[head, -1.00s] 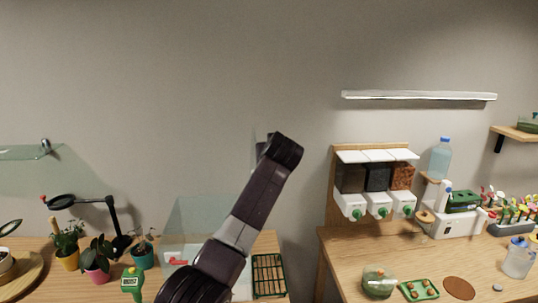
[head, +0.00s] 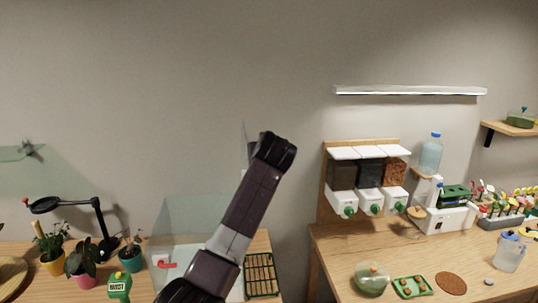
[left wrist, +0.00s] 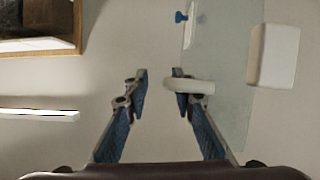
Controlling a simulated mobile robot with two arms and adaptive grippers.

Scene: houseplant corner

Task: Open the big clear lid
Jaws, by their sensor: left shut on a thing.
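The clear lid (left wrist: 225,110) is a see-through panel on the right of the left wrist view. A white bar-like handle (left wrist: 202,87) on it reaches to the fingers of my left gripper (left wrist: 163,86). In the head view, my arm crosses the middle and hides the fingers. A thin upright see-through strip (head: 247,143) beside my wrist looks like part of the lid. The clear box (head: 185,222) stands below on the left table, partly behind my arm. My right gripper is out of view.
Potted plants (head: 82,262), a magnifier lamp (head: 50,204) and a green rack (head: 260,275) are on the left table. A dispenser stand (head: 368,175) and a clear jar (head: 371,279) stand on the right table. A wall light (head: 410,91) hangs above.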

